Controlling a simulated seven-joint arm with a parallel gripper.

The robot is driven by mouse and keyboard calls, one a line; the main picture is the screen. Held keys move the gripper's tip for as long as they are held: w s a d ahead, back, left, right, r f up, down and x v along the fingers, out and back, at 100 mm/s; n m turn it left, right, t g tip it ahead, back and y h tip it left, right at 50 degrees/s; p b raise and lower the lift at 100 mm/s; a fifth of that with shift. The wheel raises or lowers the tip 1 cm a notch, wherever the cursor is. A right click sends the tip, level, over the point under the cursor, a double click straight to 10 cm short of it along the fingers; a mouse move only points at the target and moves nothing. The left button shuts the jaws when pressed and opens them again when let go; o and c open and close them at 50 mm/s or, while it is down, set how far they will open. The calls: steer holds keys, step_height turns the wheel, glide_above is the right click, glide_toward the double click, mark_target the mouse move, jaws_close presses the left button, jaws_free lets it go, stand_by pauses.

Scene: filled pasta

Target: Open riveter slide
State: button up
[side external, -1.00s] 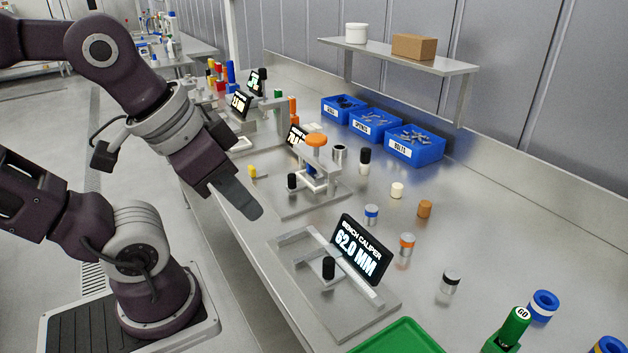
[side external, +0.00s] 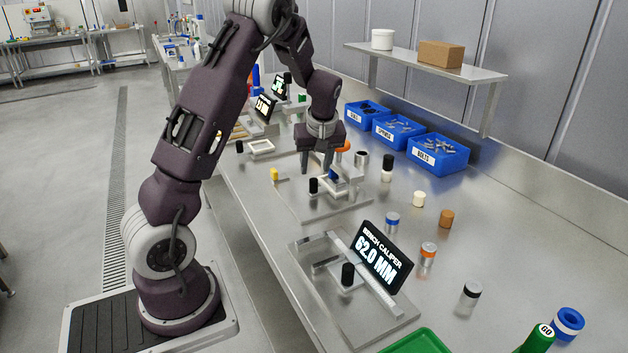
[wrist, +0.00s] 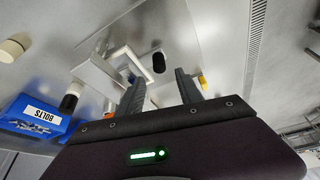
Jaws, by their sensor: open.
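A bench fixture, likely the riveter (side external: 340,187), has a pale slide frame, an orange top (side external: 344,146) and a blue part. No name on it is readable. A black knob (side external: 313,186) stands upright at its near left side. My gripper (side external: 317,168) points down over the fixture, open and empty, with its fingers just above the knob. In the wrist view, the knob (wrist: 158,62) shows just beyond and between the fingertips of my gripper (wrist: 157,76), apparently apart from them. The pale frame (wrist: 100,72) lies left of the fingers. My gripper partly hides the orange top.
A bench caliper (side external: 382,256) reading 62.0 MM with its own black knob (side external: 347,274) stands nearer the camera. Blue bins (side external: 437,154) line the back. Several small cylinders stand to the right, and a yellow peg (side external: 274,174) to the left.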

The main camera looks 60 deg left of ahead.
mark_target(314, 179)
steer(key=x, duration=0.6)
steer(key=shift+f, duration=0.3)
steer(key=shift+c, duration=0.4)
jaws_close()
stand_by(0.6)
